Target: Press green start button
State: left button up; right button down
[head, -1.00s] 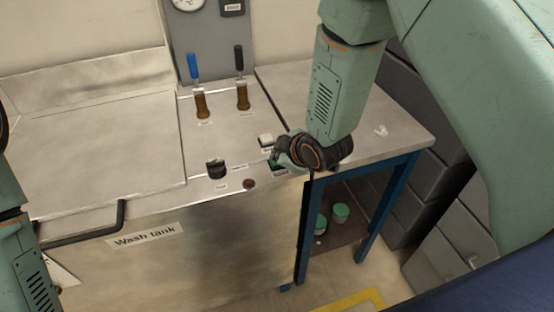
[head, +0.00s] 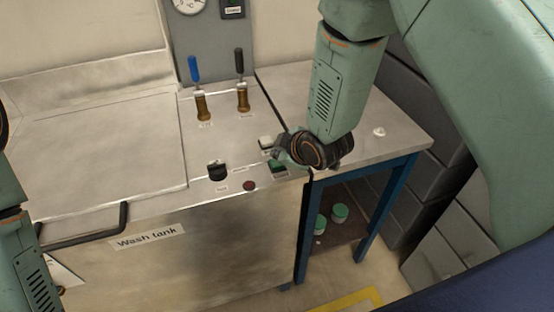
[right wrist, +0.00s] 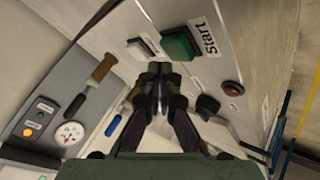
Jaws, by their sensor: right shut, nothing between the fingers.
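The green start button (head: 278,166) sits on the steel bench top near its front edge. In the right wrist view it is a square green button (right wrist: 178,44) beside a "Start" label (right wrist: 206,38). My right gripper (head: 280,150) is shut and empty, just behind the button in the head view. In the right wrist view its fingertips (right wrist: 160,70) are close to the button and appear apart from it. Only part of my left arm shows at the left edge; its gripper is out of view.
A white button (head: 265,142), a red button (head: 249,185) and a black knob (head: 217,169) are close by. Blue and black levers (head: 194,68) stand behind, below a gauge (head: 189,5). The wash tank's black handle (head: 90,226) is at left.

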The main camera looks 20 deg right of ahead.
aim_at(280, 165)
notch_tip(280, 165, up, 5)
jog(key=p, duration=0.4)
jog(key=shift+r, duration=0.1)
dwell(0.8)
jog(key=shift+s+d+f+m, duration=0.15)
jog(key=shift+f+m, duration=0.1)
jog(key=shift+m, duration=0.55)
jog(key=s+f+m, duration=0.1)
jog(key=s+d+f+m, duration=0.1)
jog(key=s, duration=0.1)
jog(key=shift+g+h, duration=0.3)
jog(key=shift+g, duration=0.1)
jog(key=s+d+f+m+g+b, duration=0.1)
jog(key=s+f+m+g+b, duration=0.1)
jog(key=s+f+b, duration=0.3)
jog(key=s+d+f+m+g+h+b, duration=0.1)
jog(key=s+d+f+m+g+b, duration=0.1)
jog(key=s+f, duration=1.1)
jog(key=s+d+f+m+g+b, duration=0.2)
jog(key=s+f+m+g+b, duration=0.2)
jog(key=s, duration=1.2)
notch_tip(280, 165, down, 6)
jog(key=b, duration=0.3)
jog(key=shift+r+m+h+b, duration=0.2)
jog(key=shift+m+h+b, duration=0.1)
jog(key=shift+b, duration=0.05)
